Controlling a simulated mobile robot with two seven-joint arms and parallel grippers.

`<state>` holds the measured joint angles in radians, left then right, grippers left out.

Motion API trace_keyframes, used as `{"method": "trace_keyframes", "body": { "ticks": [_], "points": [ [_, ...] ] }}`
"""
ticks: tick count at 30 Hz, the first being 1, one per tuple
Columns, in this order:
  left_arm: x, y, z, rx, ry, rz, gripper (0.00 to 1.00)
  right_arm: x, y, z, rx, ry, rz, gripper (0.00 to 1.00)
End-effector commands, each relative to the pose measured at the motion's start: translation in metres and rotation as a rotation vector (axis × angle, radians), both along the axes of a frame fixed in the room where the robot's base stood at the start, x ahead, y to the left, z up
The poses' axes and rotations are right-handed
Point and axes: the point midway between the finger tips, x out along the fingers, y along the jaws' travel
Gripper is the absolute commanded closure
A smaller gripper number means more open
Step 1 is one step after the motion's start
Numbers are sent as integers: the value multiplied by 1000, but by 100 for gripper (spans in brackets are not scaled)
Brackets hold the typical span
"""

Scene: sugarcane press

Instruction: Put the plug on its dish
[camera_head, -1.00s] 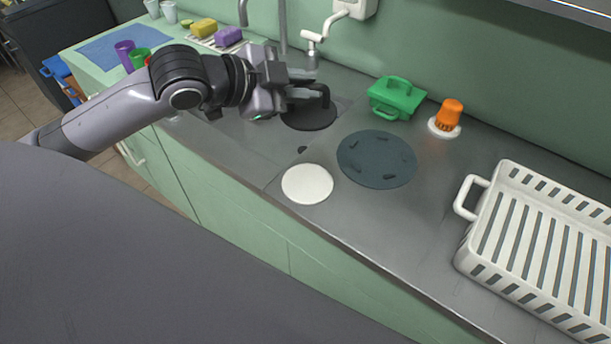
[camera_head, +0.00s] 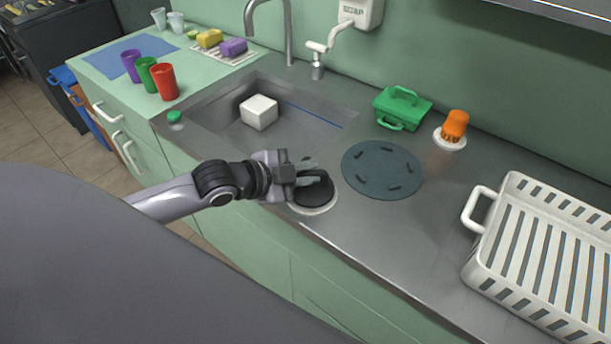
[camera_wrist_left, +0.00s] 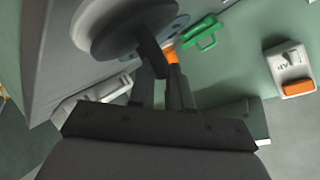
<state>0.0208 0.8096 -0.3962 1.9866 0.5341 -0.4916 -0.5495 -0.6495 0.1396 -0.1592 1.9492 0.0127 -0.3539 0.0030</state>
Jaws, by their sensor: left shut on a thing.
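The plug (camera_head: 316,193) is a dark disc with an arched black handle. My left gripper (camera_head: 303,176) is shut on its handle, coming from the left. The dish (camera_head: 320,211) is a flat white disc on the counter's front edge. The plug lies over the dish, and a white rim shows round its near side; I cannot tell whether they touch. In the left wrist view the plug's dark disc (camera_wrist_left: 125,30) and handle sit at my fingers (camera_wrist_left: 165,88), with the white dish (camera_wrist_left: 88,16) just beyond. My right gripper is not in view.
The sink (camera_head: 215,125) holds a white block (camera_head: 259,112). A dark round mat (camera_head: 381,170) lies right of the dish. Behind it are a green box (camera_head: 402,108) and an orange item (camera_head: 455,126). A white rack (camera_head: 483,262) stands at the right. Cups stand at the back left.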

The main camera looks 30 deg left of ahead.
Motion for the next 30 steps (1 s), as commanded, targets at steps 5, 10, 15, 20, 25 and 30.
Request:
{"method": "trace_keyframes", "body": {
  "ticks": [5,10,15,20,25,30],
  "points": [
    [0,0,-9,0,-3,0,100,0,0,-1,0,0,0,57],
    [0,0,-10,0,-2,0,100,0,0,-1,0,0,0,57],
    [0,0,-12,-1,-1,0,59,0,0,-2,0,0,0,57],
    [0,0,-12,-1,-1,0,56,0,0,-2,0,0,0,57],
    [0,0,-10,-1,-1,0,56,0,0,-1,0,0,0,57],
    [-8,5,-6,2,1,1,56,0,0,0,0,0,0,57]
  ]
}}
